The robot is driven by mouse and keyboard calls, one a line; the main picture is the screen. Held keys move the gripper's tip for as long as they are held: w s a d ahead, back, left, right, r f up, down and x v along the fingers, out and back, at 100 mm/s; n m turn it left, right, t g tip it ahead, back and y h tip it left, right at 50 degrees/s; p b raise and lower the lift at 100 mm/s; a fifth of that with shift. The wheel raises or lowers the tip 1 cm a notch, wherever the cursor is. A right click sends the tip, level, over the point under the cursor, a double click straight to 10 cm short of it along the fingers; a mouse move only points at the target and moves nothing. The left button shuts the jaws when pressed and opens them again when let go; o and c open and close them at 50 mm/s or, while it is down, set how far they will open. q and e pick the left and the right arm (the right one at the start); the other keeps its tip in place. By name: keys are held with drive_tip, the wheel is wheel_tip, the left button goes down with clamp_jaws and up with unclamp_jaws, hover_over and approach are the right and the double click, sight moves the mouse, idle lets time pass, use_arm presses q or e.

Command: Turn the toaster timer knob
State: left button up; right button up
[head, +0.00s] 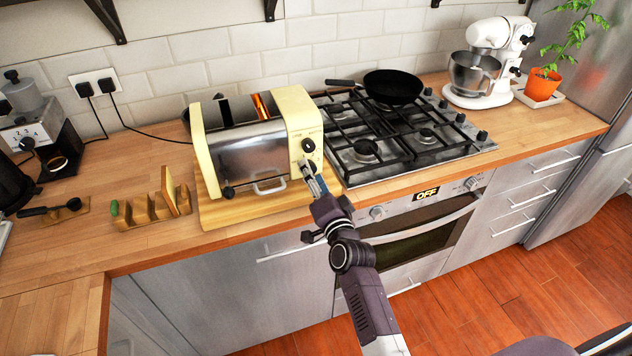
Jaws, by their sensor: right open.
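The cream and steel toaster (243,160) stands on a wooden board (240,213) on the counter, left of the hob. Its cream right end panel carries a dark round knob (308,145), with another dark control just below it, partly behind my gripper. My right gripper (311,174) is open at the lower part of this panel, below the upper knob. I cannot tell whether its fingers touch the lower control or stand around it. An orange-lit slot shows in the toaster's top. My left gripper is not in view.
A wooden rack (152,207) with a slice in it stands left of the toaster. The gas hob (400,135) with a black pan (393,87) is close on the right. A white stand mixer (490,65) and a potted plant (542,85) stand further right.

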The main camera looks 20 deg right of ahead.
drive_tip(key=s, duration=1.2)
drive_tip(key=shift+r, duration=0.2)
drive_tip(key=shift+w+f+n+b, duration=0.1)
drive_tip(key=shift+w+n+b, duration=0.15)
drive_tip(key=shift+w+n, duration=2.65)
drive_tip(key=shift+w+f+n+b, duration=0.1)
drive_tip(key=shift+w+n+b, duration=0.15)
drive_tip(key=shift+w+n, duration=2.6)
drive_tip(key=shift+w+m, duration=0.5)
drive_tip(key=shift+m, duration=0.05)
drive_tip(key=shift+c, duration=0.3)
drive_tip(key=c, duration=1.1)
drive_tip(key=shift+o, duration=0.2)
